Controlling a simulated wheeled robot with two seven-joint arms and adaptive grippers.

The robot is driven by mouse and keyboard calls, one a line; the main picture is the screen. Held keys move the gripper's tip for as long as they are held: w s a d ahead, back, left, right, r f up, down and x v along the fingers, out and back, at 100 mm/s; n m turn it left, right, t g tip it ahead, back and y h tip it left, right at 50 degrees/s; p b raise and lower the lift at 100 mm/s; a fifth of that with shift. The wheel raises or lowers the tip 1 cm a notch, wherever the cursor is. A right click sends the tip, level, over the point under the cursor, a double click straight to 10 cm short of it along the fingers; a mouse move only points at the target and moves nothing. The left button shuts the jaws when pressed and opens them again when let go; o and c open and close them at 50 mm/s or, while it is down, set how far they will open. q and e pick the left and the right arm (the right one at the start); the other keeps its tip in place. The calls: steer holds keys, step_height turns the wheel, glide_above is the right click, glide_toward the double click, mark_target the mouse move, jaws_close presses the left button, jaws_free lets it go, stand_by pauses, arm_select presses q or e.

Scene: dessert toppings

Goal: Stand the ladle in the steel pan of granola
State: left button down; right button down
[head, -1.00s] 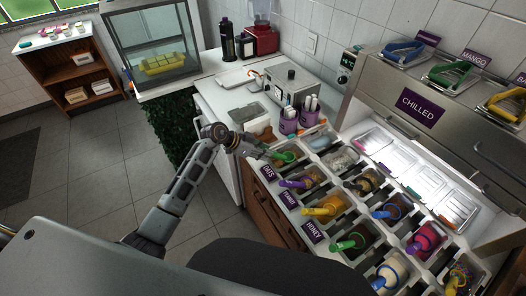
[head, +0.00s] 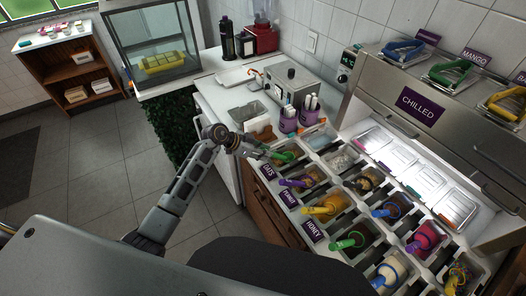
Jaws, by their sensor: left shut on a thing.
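My left gripper (head: 258,148) reaches in from the left to the near corner of the topping station. It is shut on the green handle of a ladle (head: 283,156), whose lower end is at the corner pan behind the oats label. The gripper's fingers are small and partly hidden. Which steel pan holds granola I cannot tell for sure; a pan with brown contents (head: 312,174) is beside the corner one, with a purple-handled ladle in it. My right gripper is not in view.
Several pans with coloured ladles fill the station, among them a yellow ladle (head: 322,210) and a dark green one (head: 346,243). A grey tray (head: 247,112) lies on the counter.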

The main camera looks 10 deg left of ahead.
arm_select(q)
steer(key=shift+f, duration=0.4)
steer(key=shift+p, duration=0.75)
stand_by(0.9)
steer(key=shift+f+p, duration=0.35)
steer(key=shift+f, duration=0.1)
stand_by(1.2)
steer(key=shift+p, duration=0.7)
stand_by(0.5)
steer(key=c, duration=1.2)
jaws_free()
steer(key=shift+o, duration=0.2)
steer(key=o, duration=0.4)
steer(key=shift+r, duration=0.15)
